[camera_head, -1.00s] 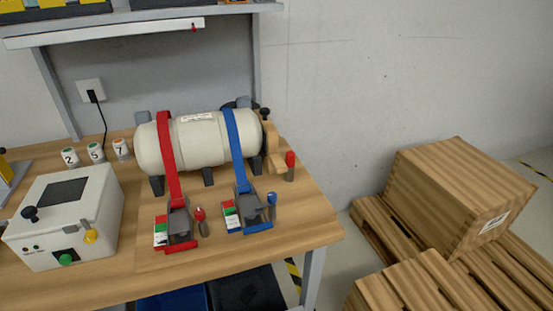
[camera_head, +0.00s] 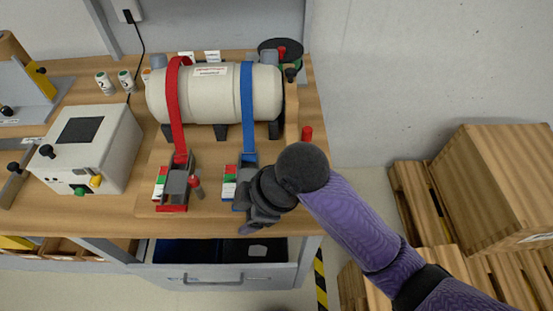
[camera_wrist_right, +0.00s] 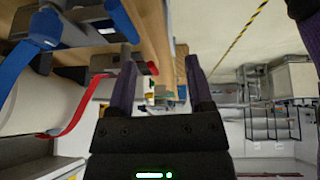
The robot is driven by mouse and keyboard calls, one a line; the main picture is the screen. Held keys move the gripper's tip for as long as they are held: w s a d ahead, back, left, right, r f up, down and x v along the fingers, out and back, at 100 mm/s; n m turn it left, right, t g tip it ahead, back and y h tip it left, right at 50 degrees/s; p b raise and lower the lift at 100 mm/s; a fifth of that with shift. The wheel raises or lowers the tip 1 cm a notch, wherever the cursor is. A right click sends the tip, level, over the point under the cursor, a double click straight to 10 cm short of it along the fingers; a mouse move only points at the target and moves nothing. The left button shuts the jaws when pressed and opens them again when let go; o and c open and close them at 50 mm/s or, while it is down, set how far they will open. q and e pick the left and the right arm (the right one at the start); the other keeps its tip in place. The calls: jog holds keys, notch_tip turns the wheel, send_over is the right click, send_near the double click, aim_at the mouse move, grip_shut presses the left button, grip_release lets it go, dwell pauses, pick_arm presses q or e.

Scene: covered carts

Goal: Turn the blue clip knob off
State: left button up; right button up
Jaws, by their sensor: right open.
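The blue clip (camera_head: 240,187) sits at the lower end of the blue strap (camera_head: 247,110) on the wooden bench, beside a red-and-green label. Its blue knob, on the clip's right side, is hidden behind my right arm and gripper in the head view. My right gripper (camera_head: 258,208) is over the clip's right side. In the right wrist view its two fingers (camera_wrist_right: 160,85) stand apart with nothing between them. A blue part (camera_wrist_right: 44,26) at the upper left belongs to the blue clip or strap; I cannot tell which. My left gripper is out of view.
The red clip (camera_head: 176,185) with its red knob (camera_head: 196,186) is just left. A white tank (camera_head: 215,95) lies behind the clips. A red-topped post (camera_head: 306,134) stands near the bench's right edge. A white control box (camera_head: 95,145) is at left. Wooden crates (camera_head: 497,185) stand at right.

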jog(key=w+d+r+n+g+h, duration=0.1)
jog(key=w+d+r+n+h, duration=0.3)
jog(key=w+r+n+h, duration=0.35)
jog(key=shift+n+y, duration=0.85)
jog(key=shift+y, duration=0.1)
jog(key=f, duration=0.3)
jog(key=f+b, duration=0.1)
jog(key=f, duration=0.2)
jog(key=f+b, duration=0.1)
jog(key=f, duration=0.2)
jog(key=shift+w+a, duration=0.15)
jog(key=shift+w, duration=0.25)
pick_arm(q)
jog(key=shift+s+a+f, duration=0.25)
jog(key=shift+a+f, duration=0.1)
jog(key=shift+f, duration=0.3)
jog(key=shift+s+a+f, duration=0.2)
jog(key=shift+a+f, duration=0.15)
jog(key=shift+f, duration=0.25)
pick_arm(e)
grip_shut()
